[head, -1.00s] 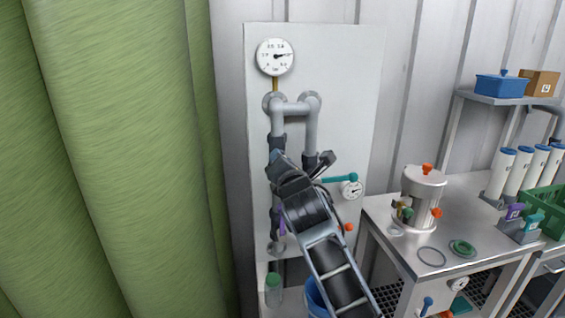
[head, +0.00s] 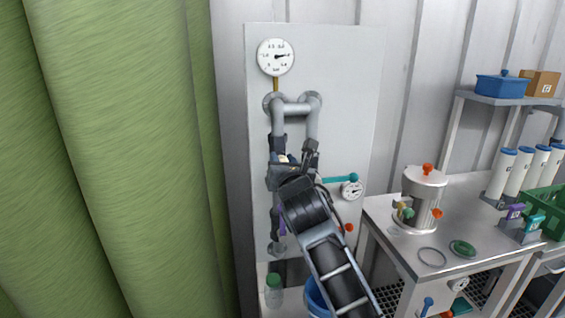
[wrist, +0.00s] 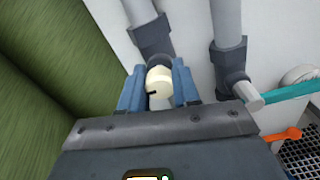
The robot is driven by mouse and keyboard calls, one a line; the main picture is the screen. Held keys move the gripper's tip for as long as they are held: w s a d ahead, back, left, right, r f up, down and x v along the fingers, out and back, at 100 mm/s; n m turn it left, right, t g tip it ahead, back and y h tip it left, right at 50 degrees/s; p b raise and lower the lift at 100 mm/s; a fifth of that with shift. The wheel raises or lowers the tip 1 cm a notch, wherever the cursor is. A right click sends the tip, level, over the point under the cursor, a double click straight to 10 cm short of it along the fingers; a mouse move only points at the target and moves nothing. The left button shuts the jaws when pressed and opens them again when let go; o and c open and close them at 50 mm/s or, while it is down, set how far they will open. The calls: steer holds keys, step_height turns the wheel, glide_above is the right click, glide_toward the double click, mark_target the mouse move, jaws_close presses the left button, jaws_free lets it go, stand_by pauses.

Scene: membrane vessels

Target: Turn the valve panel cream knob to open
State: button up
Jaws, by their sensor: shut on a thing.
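The cream knob (wrist: 158,82) sits on a dark valve body at the lower end of the left grey pipe, with a dark mark on its face. In the wrist view my gripper (wrist: 159,88) has its blue fingers on either side of the knob, shut on it. In the head view my gripper (head: 291,155) is at the valve panel (head: 349,80), and only a small pale bit of the knob shows. My arm hides the lower pipes there.
A teal lever (head: 338,179) and a small gauge (head: 351,190) are right of my gripper. A round gauge (head: 276,57) is above the pipes. A green curtain (head: 120,150) hangs left. A steel bench (head: 455,215) with a metal vessel (head: 423,199) stands right.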

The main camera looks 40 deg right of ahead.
steer(key=shift+f, duration=0.2)
steer(key=o, duration=1.1)
steer(key=shift+r, duration=0.1)
steer(key=shift+c, duration=0.2)
steer(key=b+v, duration=0.1)
steer(key=v, duration=0.7)
steer(key=shift+w, duration=0.15)
steer(key=s+a+f+m+y, duration=0.6)
steer(key=s+a+f+m, duration=0.5)
steer(key=s+a+f, duration=0.45)
steer(key=s+a+r+m+y, duration=0.1)
steer(key=s+a+m+y, duration=0.1)
steer(key=s+m, duration=0.6)
steer(key=s+a+r+m+y, duration=0.1)
steer(key=s+m, duration=0.7)
steer(key=s, duration=0.8)
steer(key=shift+a+y, duration=0.5)
steer(key=shift+a, duration=0.6)
